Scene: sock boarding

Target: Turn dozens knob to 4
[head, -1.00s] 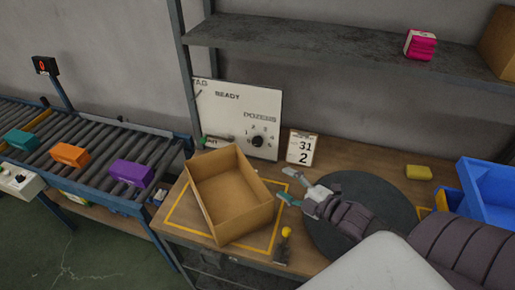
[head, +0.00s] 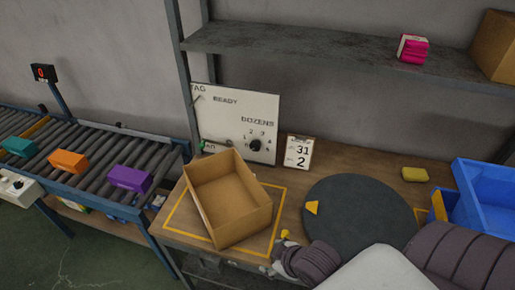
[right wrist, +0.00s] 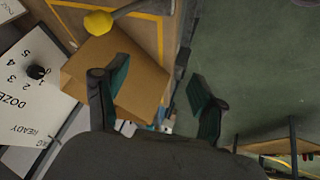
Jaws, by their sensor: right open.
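The dozens knob (head: 255,145) is a small black dial on the white panel (head: 228,104), below the word DOZENS, with printed numbers around it. Its pointer is too small to read. The knob also shows at the left of the right wrist view (right wrist: 38,72). My right gripper (head: 274,267) is low at the table's front edge, apart from the panel. In the right wrist view its two green-padded fingers (right wrist: 160,90) are spread with nothing held between them. My left gripper is not in view.
An open cardboard box (head: 228,200) stands between my right gripper and the panel. A yellow-topped handle (head: 285,235) is beside the gripper. A card reading 31 and 2 (head: 299,152), a dark round plate (head: 362,215) and blue bins (head: 485,192) are to the right.

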